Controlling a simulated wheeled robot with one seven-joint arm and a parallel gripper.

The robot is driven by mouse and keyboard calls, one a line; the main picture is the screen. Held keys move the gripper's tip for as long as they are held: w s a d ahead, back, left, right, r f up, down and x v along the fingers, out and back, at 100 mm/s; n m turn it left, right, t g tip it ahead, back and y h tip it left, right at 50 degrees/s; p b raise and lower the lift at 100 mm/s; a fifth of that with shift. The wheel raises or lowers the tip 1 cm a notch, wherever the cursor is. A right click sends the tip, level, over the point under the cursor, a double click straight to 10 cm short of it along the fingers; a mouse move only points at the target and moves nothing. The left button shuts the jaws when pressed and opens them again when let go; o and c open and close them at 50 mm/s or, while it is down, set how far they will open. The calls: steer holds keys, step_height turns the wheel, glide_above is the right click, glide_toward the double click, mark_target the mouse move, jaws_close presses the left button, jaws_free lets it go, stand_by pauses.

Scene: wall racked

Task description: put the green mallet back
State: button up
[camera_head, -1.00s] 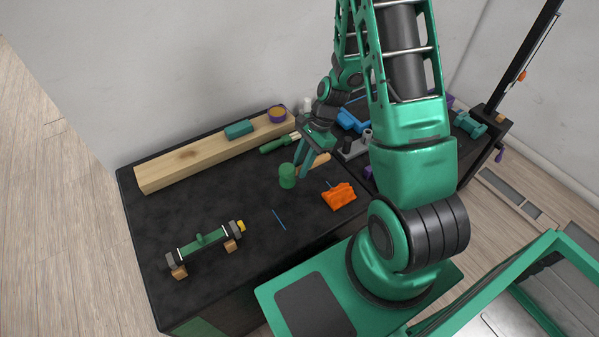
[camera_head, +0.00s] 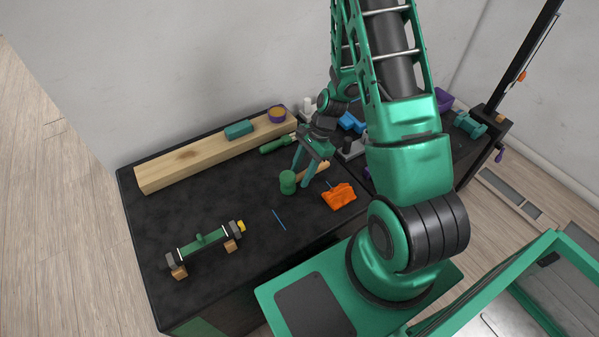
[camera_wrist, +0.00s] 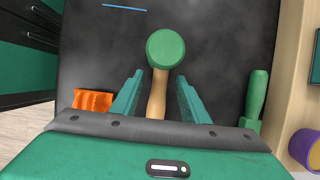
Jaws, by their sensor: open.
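The green mallet lies on the black bench top. Its green head (camera_head: 288,182) faces the camera side, and its wooden handle (camera_head: 318,168) runs back to the right. In the wrist view the mallet head (camera_wrist: 166,49) is beyond the fingertips and the handle (camera_wrist: 157,97) lies between the fingers. My gripper (camera_head: 301,176) is open, with one finger on each side of the handle; it also shows in the wrist view (camera_wrist: 158,80). I cannot tell whether the fingers touch the handle.
An orange cloth-like lump (camera_head: 339,196) lies close to the right finger. A green-handled tool (camera_head: 276,145) lies behind. A wooden beam (camera_head: 190,163) carries a teal block (camera_head: 239,130) and a purple-rimmed roll (camera_head: 277,114). A clamp-like green tool (camera_head: 207,242) lies front left. The middle left is clear.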

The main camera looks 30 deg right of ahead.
steer(key=shift+d+f, duration=0.1)
steer(key=s+d+r+n+h, duration=0.1)
steer(key=s+d+r+n, duration=0.15)
steer(key=r, duration=0.55)
steer(key=s+d+r+n+h, duration=0.1)
steer(key=s+d+r+n, duration=0.15)
steer(key=r, duration=0.55)
steer(key=s+d+r+n+h, duration=0.1)
steer(key=s+d+r, duration=0.25)
steer(key=r, duration=0.45)
steer(key=s+r+n+h, duration=0.1)
steer(key=s+r+n, duration=0.4)
steer(key=s, duration=0.9)
step_height(320, 180, up, 3)
steer(key=shift+s+d+f, duration=0.1)
steer(key=shift+s+d, duration=0.15)
steer(key=shift+s, duration=0.1)
steer(key=shift+w+f, duration=0.25)
steer(key=shift+w, duration=0.4)
